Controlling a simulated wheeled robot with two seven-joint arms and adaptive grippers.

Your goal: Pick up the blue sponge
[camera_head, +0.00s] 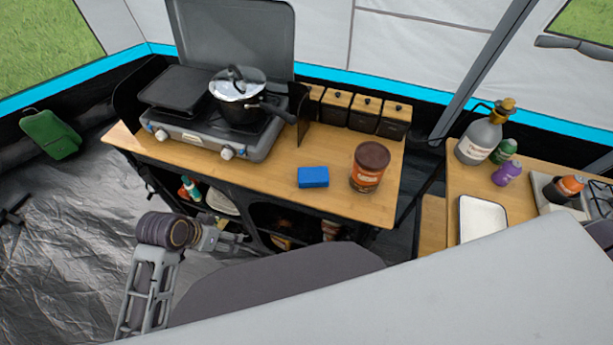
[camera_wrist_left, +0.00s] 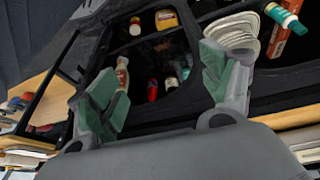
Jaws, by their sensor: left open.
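The blue sponge (camera_head: 313,177) lies flat on the wooden counter (camera_head: 345,206), near its front edge, between the stove and a brown jar. It does not show in the left wrist view. My left gripper (camera_head: 238,241) is in front of the cabinet, lower than the counter top and to the left of the sponge, apart from it. In the left wrist view, its two fingers (camera_wrist_left: 165,78) are spread with nothing between them, facing the cabinet's shelves. My right gripper is not in view.
The brown-lidded jar (camera_head: 369,167) stands just right of the sponge. A grey stove (camera_head: 205,148) with a pot (camera_head: 238,92) is at the left, and several canisters (camera_head: 364,113) line the back. Cabinet shelves hold bottles and stacked plates (camera_wrist_left: 232,32). Counter around the sponge is clear.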

